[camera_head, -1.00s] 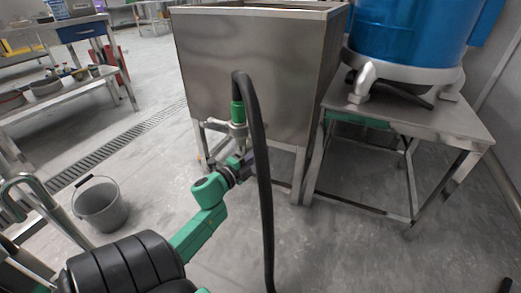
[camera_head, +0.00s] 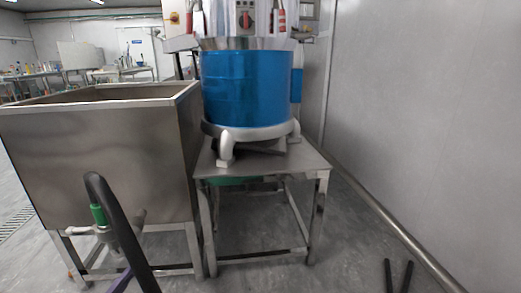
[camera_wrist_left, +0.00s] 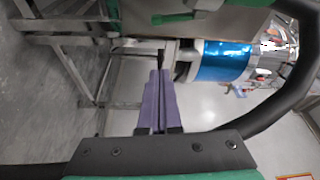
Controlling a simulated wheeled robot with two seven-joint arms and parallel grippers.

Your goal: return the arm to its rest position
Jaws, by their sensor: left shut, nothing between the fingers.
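My left gripper (camera_wrist_left: 160,76) has purple fingers. They lie side by side, shut and empty, in the left wrist view. In the head view only a bit of purple (camera_head: 121,281) shows at the bottom left, behind a black hose, and most of the left arm is out of frame. Two separate dark bars (camera_head: 397,275) stand at the bottom right of the head view. I cannot tell whether they are my right gripper's fingers.
A steel tank (camera_head: 95,155) stands at the left, with the black hose (camera_head: 120,230) and a green fitting in front. A blue machine (camera_head: 245,90) sits on a steel stand (camera_head: 265,168) in the middle. A pale wall (camera_head: 430,120) closes the right side. Floor between stand and wall is clear.

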